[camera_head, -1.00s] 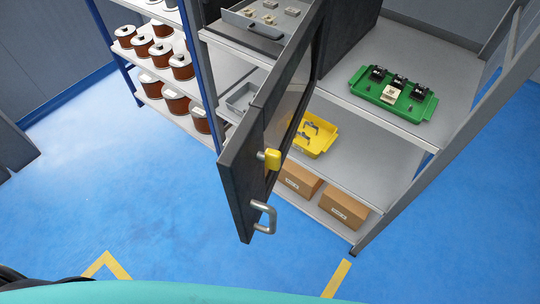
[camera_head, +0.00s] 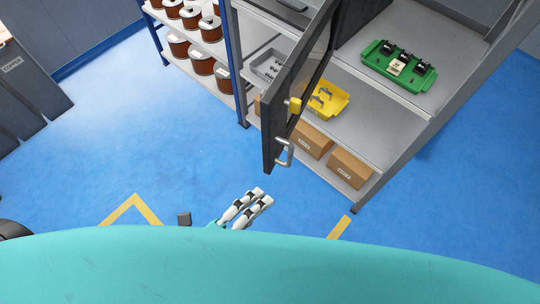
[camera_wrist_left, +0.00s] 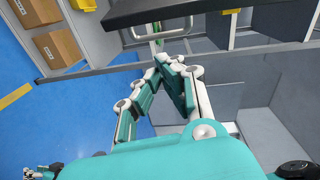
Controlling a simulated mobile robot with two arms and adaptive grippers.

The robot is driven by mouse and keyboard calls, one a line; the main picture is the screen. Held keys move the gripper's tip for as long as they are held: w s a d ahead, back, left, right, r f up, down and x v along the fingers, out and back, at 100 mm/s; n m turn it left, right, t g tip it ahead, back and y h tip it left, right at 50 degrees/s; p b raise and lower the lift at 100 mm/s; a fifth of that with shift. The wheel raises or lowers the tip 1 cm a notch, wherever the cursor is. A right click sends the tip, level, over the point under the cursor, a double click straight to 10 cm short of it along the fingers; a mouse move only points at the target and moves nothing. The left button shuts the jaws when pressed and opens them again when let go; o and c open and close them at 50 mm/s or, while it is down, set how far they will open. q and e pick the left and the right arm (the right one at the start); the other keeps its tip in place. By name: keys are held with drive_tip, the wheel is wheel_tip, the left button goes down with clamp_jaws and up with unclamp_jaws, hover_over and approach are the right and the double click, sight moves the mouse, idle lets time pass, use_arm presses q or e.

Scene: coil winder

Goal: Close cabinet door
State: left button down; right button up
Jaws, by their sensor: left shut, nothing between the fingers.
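The dark cabinet door (camera_head: 290,104) stands open in the head view, jutting out from the grey cabinet. In the left wrist view the gripper's fingers (camera_wrist_left: 167,62) come together just below the handle (camera_wrist_left: 160,33), with the dark door (camera_wrist_left: 165,10) above; contact cannot be told. A small gripper-like part, probably my right gripper (camera_wrist_left: 42,171), shows at the bottom left.
The grey shelves hold a green tray (camera_head: 399,68), a yellow tray (camera_head: 328,98) and cardboard boxes (camera_head: 349,168). A blue-framed rack with several copper spools (camera_head: 202,61) stands left. A dark panelled unit (camera_head: 30,85) is far left. The blue floor (camera_head: 130,145) between is clear.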

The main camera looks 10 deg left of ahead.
use_arm(q)
wheel_tip(320, 180, up, 6)
drive_tip(key=s+m+h, duration=0.1)
drive_tip(key=s+m, duration=0.1)
drive_tip(key=r+p+x, duration=0.2)
drive_tip(key=p+x, duration=0.6)
drive_tip(key=x, duration=0.3)
drive_tip(key=a, duration=0.1)
drive_tip(key=w+a, duration=0.1)
drive_tip(key=a+f, duration=0.1)
drive_tip(key=a, duration=0.1)
drive_tip(key=shift+w+a, duration=0.1)
drive_tip(key=shift+w, duration=0.05)
